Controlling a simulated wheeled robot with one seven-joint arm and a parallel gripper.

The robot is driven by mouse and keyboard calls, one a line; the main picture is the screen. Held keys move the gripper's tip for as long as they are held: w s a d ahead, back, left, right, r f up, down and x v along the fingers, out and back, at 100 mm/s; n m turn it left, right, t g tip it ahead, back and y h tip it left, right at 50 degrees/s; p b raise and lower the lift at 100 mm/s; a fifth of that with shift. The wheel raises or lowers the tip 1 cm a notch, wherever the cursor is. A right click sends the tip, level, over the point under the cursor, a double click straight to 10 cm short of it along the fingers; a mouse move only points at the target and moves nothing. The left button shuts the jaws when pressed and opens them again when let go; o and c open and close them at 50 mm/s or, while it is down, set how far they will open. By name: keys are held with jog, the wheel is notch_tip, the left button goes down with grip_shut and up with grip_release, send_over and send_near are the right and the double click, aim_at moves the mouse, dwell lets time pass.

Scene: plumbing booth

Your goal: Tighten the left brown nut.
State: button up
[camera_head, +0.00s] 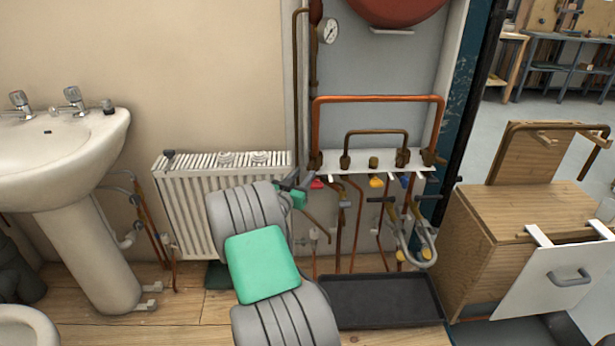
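Several brown nuts sit in a row along a white ledge on the booth wall. The leftmost brown nut (316,160) is at the foot of the larger copper pipe loop (380,98). Another brown nut (345,161) is at the left foot of the smaller, darker pipe loop (377,132). My gripper (298,183) is low and just left of the leftmost nut, in front of the radiator's right end. It looks apart from the nuts, though depth is hard to judge. Its fingers are small and partly hidden, so their opening is unclear.
A white radiator (185,205) stands behind my arm. Valves and pipes hang below the ledge, above a black tray (385,300). A sink (90,150) is at left, a wooden cabinet (530,225) at right. A gauge (328,31) and red tank (395,8) are above.

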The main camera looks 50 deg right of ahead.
aim_at(308, 169)
jog(key=x, duration=0.4)
grip_shut()
dwell(0.5)
